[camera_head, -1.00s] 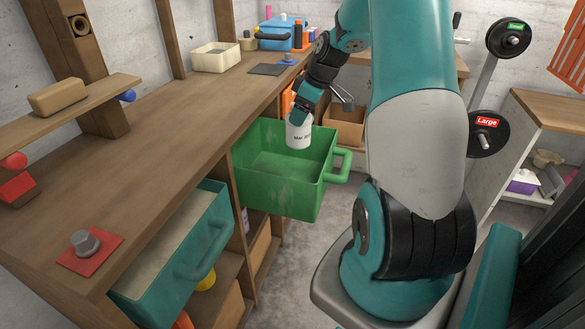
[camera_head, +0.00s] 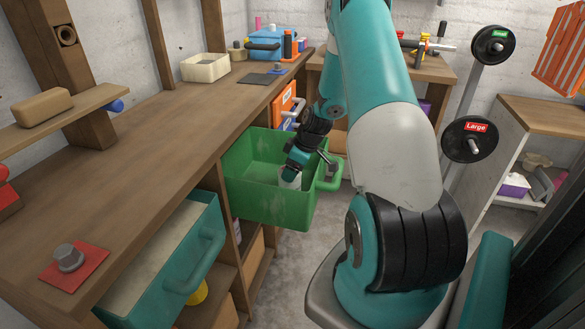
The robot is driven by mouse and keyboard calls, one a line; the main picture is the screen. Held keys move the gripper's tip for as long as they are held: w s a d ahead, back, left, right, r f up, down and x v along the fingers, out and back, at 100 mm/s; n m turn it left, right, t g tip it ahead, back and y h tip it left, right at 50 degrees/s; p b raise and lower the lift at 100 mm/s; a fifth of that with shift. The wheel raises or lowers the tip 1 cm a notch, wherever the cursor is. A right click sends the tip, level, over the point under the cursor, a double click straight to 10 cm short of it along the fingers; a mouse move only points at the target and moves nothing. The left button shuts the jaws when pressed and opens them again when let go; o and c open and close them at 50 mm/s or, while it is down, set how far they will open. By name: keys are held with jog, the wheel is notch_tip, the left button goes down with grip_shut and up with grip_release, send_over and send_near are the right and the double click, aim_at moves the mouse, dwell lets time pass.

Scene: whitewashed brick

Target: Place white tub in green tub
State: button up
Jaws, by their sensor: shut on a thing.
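A teal drawer (camera_head: 165,262) stands open nearer to me. The wooden workbench (camera_head: 150,150) runs along the left, with a cream tray (camera_head: 205,67) at its back. A weight stand (camera_head: 468,139) and white shelf (camera_head: 527,135) are at the right.

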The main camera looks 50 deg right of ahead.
jog(key=o, duration=1.4)
jog(key=shift+o, duration=0.2)
jog(key=v, duration=1.2)
jog(key=w+a+r+n+g+y, duration=0.1)
jog(key=a+r, duration=0.4)
jog(key=a, duration=0.7)
jog(key=w+a+r+n+y, duration=0.1)
jog(key=a+r, duration=0.4)
jog(key=a, duration=0.8)
jog(key=s+a+r+g, duration=0.1)
jog(key=s+a+r, duration=0.1)
jog(key=s+a, duration=0.7)
jog(key=s+a+r+g, duration=0.2)
jog(key=s+a, duration=0.7)
jog(key=shift+a+r+n, duration=0.25)
jog(key=shift+r+n, duration=0.05)
jog(key=shift+s, duration=0.1)
